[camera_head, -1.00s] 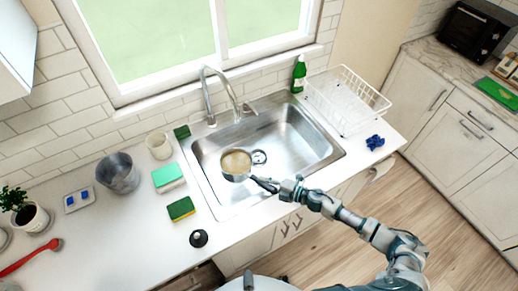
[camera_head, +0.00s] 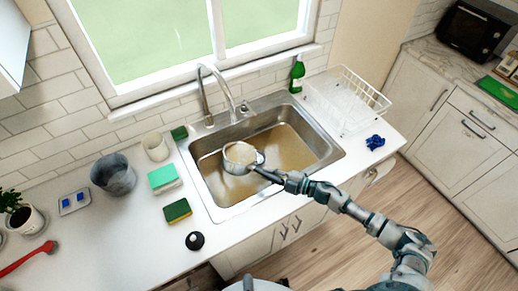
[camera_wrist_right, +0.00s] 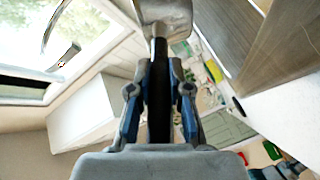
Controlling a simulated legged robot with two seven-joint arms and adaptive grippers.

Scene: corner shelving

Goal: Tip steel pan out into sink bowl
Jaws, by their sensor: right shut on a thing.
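The steel pan (camera_head: 238,157) hangs over the left part of the sink bowl (camera_head: 318,137), seemingly tilted; a pale inside or contents shows in its opening. How much it still holds I cannot tell. Brownish liquid (camera_head: 284,146) covers the sink bowl's floor and hides the drain. My right gripper (camera_head: 262,170) is shut on the pan's handle. In the right wrist view the dark handle (camera_wrist_right: 159,85) runs between the blue-sided fingers of the gripper (camera_wrist_right: 159,95), with the pan (camera_wrist_right: 165,11) at the top edge. My left gripper is not in view.
The faucet (camera_head: 224,92) arches over the sink's back edge. Sponges (camera_head: 177,210), a black knob-like item (camera_head: 195,241), a cup (camera_head: 155,147) and a metal bucket (camera_head: 114,174) stand left. A green bottle (camera_head: 297,74), dish rack (camera_head: 347,101) and blue scrubber (camera_head: 375,142) are right.

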